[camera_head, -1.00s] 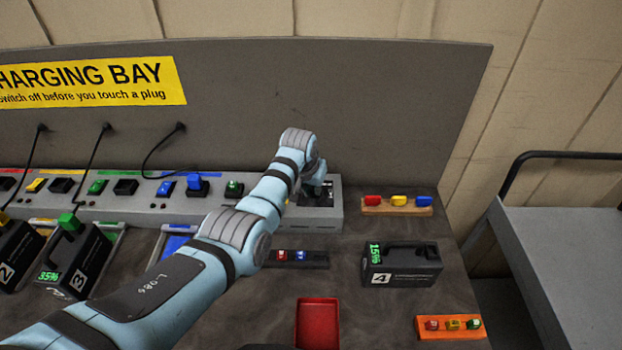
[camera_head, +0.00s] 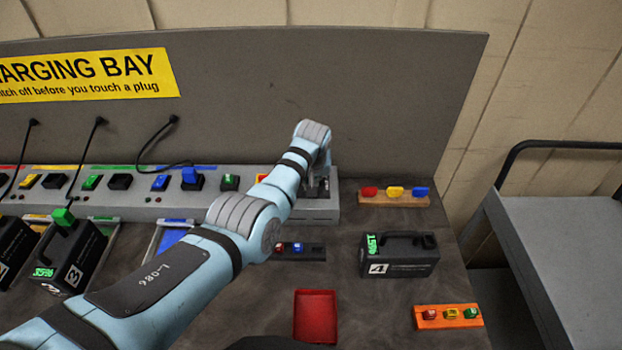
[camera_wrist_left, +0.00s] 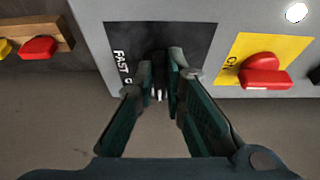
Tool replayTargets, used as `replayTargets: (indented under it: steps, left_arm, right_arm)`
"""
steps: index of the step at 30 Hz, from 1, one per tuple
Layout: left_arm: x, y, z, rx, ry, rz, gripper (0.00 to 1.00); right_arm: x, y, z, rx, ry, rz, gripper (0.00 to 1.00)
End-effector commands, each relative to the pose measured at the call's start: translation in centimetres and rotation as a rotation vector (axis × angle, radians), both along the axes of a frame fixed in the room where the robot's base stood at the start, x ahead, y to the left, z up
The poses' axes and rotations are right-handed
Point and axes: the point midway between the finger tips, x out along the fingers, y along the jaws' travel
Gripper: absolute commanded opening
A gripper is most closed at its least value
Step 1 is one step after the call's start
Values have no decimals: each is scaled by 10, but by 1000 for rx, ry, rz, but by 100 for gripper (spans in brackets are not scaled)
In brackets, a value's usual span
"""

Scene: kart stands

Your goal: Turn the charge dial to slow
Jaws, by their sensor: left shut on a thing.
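The charge dial (camera_wrist_left: 158,82) is a dark knob on a black plate (camera_wrist_left: 120,38) at the end of the grey charging unit. Part of a white label reading "FAST" shows beside it in the left wrist view. My left gripper (camera_wrist_left: 160,84) is shut on the dial, one finger on either side. The fingers hide much of the knob, so its exact setting is unclear. In the head view the black plate (camera_head: 322,188) is partly behind my left wrist, and the gripper (camera_head: 318,182) is mostly hidden. My right gripper is not in view.
A red switch (camera_wrist_left: 262,72) on a yellow plate sits close beside the dial. A wooden block with coloured pieces (camera_head: 395,199) lies to the right. Battery 4 (camera_head: 398,254), a red tray (camera_head: 316,316) and an orange block (camera_head: 448,325) stand nearer on the bench.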

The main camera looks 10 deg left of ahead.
Motion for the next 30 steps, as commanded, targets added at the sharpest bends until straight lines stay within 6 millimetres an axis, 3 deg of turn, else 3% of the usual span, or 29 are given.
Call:
replayTargets:
  steps: [2, 3, 6, 19, 23, 30]
  left_arm:
    - [1, 0, 1, -1, -2, 1, 0]
    - [1, 0, 1, -1, -2, 1, 14]
    - [0, 0, 1, -1, -1, 1, 30]
    - [-2, -1, 7, 0, -2, -1, 31]
    - [-10, -2, 24, -3, -4, 1, 31]
    - [-35, -9, 88, -2, -5, -1, 31]
  right_arm:
    - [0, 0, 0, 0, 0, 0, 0]
    - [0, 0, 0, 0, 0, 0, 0]
    - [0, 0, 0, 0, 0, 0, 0]
    - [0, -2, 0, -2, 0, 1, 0]
    - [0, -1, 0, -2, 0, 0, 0]
    - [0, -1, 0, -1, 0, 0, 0]
